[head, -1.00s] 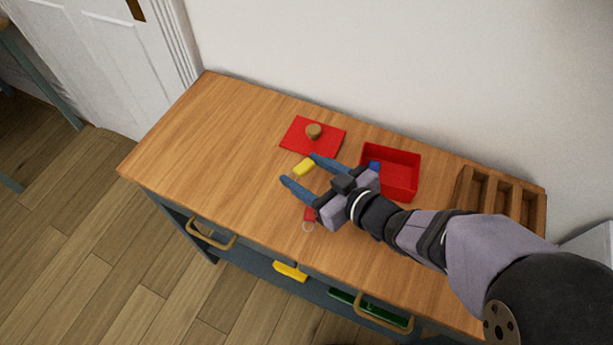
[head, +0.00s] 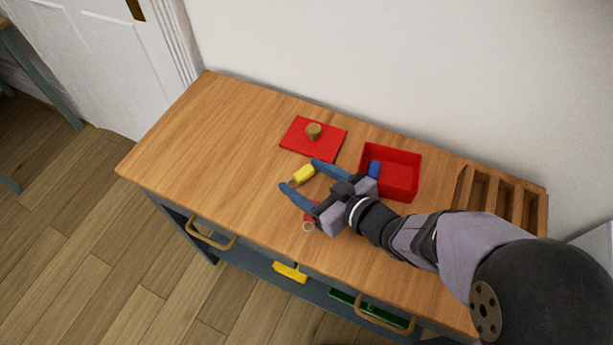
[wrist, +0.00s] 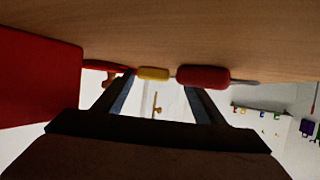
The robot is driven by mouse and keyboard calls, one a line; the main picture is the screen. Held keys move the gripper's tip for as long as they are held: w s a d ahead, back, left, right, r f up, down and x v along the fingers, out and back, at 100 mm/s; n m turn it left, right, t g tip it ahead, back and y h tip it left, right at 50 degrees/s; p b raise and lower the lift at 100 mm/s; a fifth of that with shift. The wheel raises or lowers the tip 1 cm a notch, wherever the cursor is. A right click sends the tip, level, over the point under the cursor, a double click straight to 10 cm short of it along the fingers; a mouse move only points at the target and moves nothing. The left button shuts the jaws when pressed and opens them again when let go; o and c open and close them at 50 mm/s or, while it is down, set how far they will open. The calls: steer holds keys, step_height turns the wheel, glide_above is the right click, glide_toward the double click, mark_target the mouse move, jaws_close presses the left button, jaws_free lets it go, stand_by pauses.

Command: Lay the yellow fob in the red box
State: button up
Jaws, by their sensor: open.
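The yellow fob (head: 304,174) lies on the wooden tabletop, close to the tips of my gripper (head: 299,174). My gripper is open, with its two blue fingers apart and nothing held. In the wrist view the yellow fob (wrist: 154,73) shows near the left finger, ahead of the jaws. The red box (head: 402,178) stands open to the right of my gripper, with a blue object (head: 374,168) inside at its left end. Its red lid (head: 300,139) with a round wooden knob lies flat on the table behind the fob.
A red fob (head: 312,211) with a metal ring lies beside the near finger, partly hidden by my gripper; it also shows in the wrist view (wrist: 203,76). A wooden divided tray (head: 500,198) stands at the right end. The table's left part is clear.

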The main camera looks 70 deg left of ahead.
steer(key=shift+r, duration=0.25)
steer(key=shift+o, duration=0.2)
steer(key=v, duration=1.2)
steer(key=shift+f+p, duration=0.1)
steer(key=shift+p, duration=0.25)
steer(key=shift+s+f, duration=0.1)
steer(key=shift+s, duration=0.05)
steer(key=x, duration=0.5)
steer(key=shift+s+a+f+b, duration=0.1)
steer(key=shift+s+a+b, duration=0.05)
steer(key=shift+a+b, duration=0.25)
steer(key=shift+x, duration=3.15)
steer(key=shift+f, duration=0.1)
steer(key=c, duration=0.9)
